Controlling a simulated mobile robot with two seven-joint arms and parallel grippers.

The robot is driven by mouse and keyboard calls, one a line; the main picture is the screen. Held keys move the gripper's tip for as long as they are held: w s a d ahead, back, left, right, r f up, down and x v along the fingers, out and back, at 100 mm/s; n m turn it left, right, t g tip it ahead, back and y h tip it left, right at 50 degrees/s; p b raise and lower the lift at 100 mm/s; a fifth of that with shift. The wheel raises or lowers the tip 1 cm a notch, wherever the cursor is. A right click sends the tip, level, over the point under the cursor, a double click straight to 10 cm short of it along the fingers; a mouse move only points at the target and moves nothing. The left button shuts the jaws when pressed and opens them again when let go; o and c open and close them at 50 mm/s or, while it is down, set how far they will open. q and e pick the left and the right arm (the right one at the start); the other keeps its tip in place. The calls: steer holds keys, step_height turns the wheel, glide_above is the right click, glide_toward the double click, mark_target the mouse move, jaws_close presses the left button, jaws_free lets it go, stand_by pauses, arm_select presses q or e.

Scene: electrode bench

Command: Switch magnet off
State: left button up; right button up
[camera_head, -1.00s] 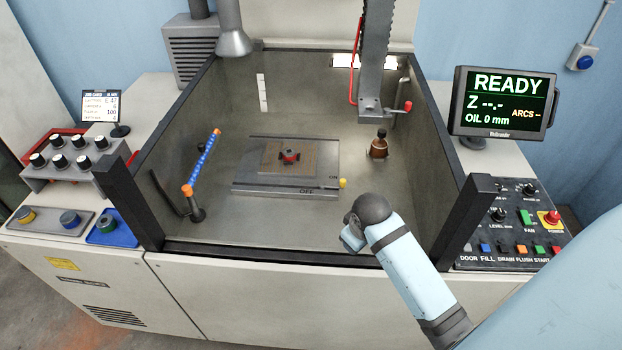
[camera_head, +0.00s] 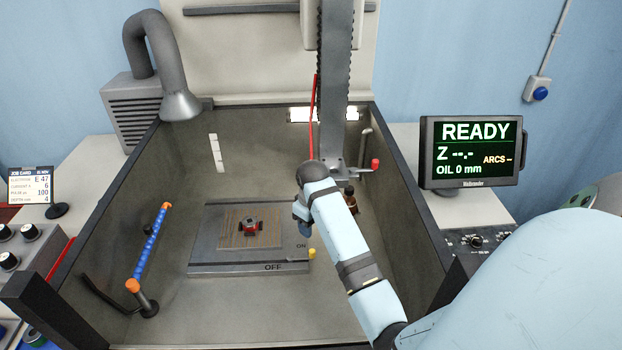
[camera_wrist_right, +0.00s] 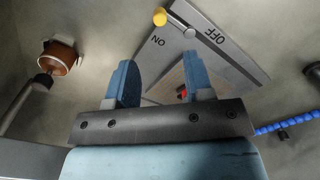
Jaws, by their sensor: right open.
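The magnet chuck (camera_head: 225,262) is a flat grey plate on the tank floor, marked ON and OFF. Its lever's yellow knob (camera_head: 312,253) sits at the right front corner, nearer the ON mark; the knob also shows in the right wrist view (camera_wrist_right: 160,17), top centre. A small dark and red workpiece (camera_head: 250,227) rests on the patterned plate of the chuck. My right gripper (camera_head: 305,228) hangs above the chuck's right side. In the right wrist view its blue fingers (camera_wrist_right: 160,82) are apart and empty, with the knob beyond them. My left gripper is not in view.
A blue hose with orange ends (camera_head: 150,245) stands at the left in the tank. A grey machine head (camera_head: 333,130) hangs behind my right arm. A brown pot (camera_wrist_right: 58,58) stands right of the chuck. Dark tank walls surround the area; the front floor is clear.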

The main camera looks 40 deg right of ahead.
mark_target(312, 251)
step_height(312, 251, down, 12)
steer(key=shift+p, duration=0.6)
jaws_close()
